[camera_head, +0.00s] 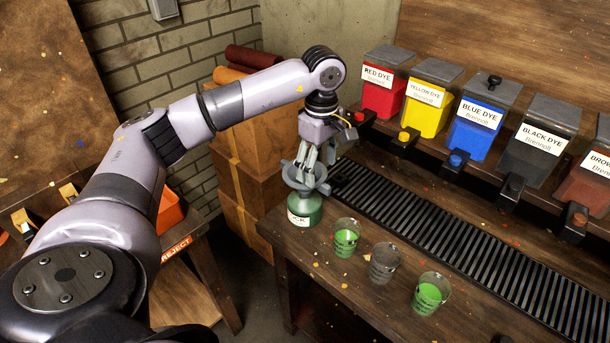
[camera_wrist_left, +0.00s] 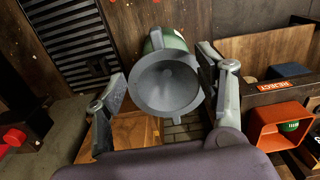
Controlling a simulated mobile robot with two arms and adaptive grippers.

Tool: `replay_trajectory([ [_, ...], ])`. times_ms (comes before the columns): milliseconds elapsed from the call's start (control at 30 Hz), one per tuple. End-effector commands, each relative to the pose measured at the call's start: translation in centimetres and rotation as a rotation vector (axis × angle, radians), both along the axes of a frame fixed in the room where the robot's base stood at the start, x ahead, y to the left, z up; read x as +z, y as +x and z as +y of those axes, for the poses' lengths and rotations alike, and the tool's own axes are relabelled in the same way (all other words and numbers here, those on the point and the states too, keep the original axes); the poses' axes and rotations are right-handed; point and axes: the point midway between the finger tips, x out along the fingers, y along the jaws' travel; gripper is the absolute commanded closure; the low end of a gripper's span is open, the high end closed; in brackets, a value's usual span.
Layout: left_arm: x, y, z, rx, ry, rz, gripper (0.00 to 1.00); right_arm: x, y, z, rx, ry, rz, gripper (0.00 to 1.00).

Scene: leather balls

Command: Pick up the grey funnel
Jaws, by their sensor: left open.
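The grey funnel (camera_head: 297,182) sits on top of a green container (camera_head: 304,210) near the left end of the workbench. The container has a white label partly reading "CK". My left gripper (camera_head: 316,172) points down at the funnel from above, its fingers overlapping the funnel in the head view. In the left wrist view, the funnel (camera_wrist_left: 165,84) shows as a wide round bowl between the two spread fingers of my left gripper (camera_wrist_left: 168,75). The fingers are open, and whether either touches the rim I cannot tell. My right gripper is not in view.
A glass with green liquid (camera_head: 346,238), an empty-looking glass (camera_head: 384,263) and another green glass (camera_head: 430,293) stand right of the container. A black slotted grate (camera_head: 450,235) runs behind them, below several dye dispensers (camera_head: 474,128). An orange bin (camera_wrist_left: 280,126) is at lower right in the wrist view.

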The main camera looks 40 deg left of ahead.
Motion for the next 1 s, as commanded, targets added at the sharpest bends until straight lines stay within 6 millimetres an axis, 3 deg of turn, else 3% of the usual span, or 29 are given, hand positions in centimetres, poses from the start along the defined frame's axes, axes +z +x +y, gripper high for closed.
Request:
replay_trajectory([
  [133, -0.8, -0.1, -0.1, -0.001, -0.001, 0.002, 0.36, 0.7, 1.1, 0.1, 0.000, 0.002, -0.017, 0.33],
  [300, -3.1, -0.4, -0.5, -0.001, -0.001, 0.006, 0.36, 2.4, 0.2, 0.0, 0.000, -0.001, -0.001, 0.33],
  [500, -5.5, -0.3, -0.5, -0.001, -0.002, 0.002, 0.36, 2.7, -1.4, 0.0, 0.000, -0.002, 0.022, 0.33],
  [733, -5.7, -0.2, -0.5, -0.001, -0.001, -0.001, 0.36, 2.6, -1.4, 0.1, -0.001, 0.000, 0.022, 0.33],
  [1000, -5.7, -0.2, -0.5, 0.000, -0.001, -0.001, 0.53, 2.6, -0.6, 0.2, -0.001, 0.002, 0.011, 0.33],
])
